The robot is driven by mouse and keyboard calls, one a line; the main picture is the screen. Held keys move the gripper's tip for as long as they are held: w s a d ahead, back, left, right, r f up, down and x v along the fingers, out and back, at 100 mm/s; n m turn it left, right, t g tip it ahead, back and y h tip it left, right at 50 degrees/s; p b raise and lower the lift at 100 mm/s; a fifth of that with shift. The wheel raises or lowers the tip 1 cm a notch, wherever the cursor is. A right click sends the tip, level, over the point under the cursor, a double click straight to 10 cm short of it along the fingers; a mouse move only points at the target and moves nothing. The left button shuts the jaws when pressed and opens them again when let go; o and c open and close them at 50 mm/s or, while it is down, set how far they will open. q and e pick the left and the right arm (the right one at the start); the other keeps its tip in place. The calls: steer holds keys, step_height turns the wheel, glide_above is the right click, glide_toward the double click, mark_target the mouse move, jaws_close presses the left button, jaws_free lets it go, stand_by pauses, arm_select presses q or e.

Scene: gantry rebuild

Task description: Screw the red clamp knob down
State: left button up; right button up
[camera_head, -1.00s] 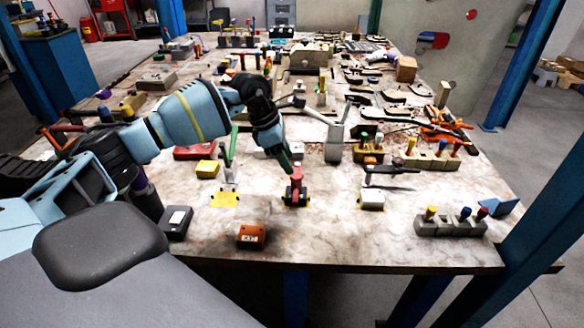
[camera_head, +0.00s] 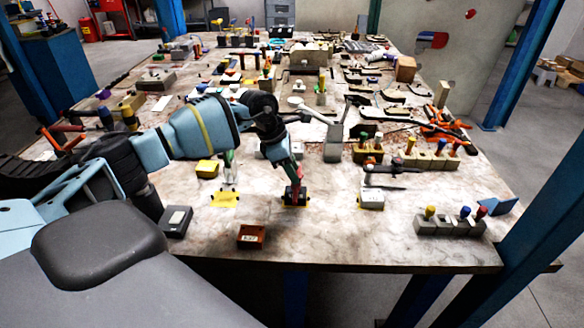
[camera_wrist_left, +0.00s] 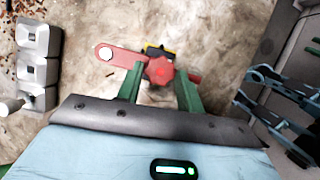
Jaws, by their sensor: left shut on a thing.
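The red clamp knob (camera_wrist_left: 158,70) is star-shaped and sits over a red bar (camera_wrist_left: 120,57) with a round hole at its left end. Behind it shows a dark and yellow base (camera_wrist_left: 152,49). My left gripper (camera_wrist_left: 159,88) has its green fingers on either side of the knob and is shut on it. In the head view my left gripper (camera_head: 295,178) points down at the small dark clamp base (camera_head: 295,198), which stands on a yellow mark near the table's front. The fingers and wrist hide most of the knob there. My right gripper is not in view.
An orange-brown box (camera_head: 251,236) and a dark box (camera_head: 176,221) are to the front left. A white-topped block (camera_head: 371,198) stands to the right, with a grey block of coloured pegs (camera_head: 450,224) beyond. Bare table lies in front of the clamp.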

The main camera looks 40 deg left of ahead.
arm_select(q)
steer(key=m+b, duration=0.1)
steer(key=m+g+b, duration=0.1)
steer(key=m, duration=0.1)
steer(key=shift+w+f+h, duration=0.15)
steer(key=shift+f+h, duration=0.15)
steer(key=shift+r+m+b, duration=0.1)
steer(key=shift+m+b, duration=0.3)
steer(key=shift+b, duration=0.1)
steer(key=shift+r+m, duration=0.15)
steer(key=shift+m, duration=0.15)
steer(key=shift+a+r, duration=0.1)
steer(key=o, duration=0.8)
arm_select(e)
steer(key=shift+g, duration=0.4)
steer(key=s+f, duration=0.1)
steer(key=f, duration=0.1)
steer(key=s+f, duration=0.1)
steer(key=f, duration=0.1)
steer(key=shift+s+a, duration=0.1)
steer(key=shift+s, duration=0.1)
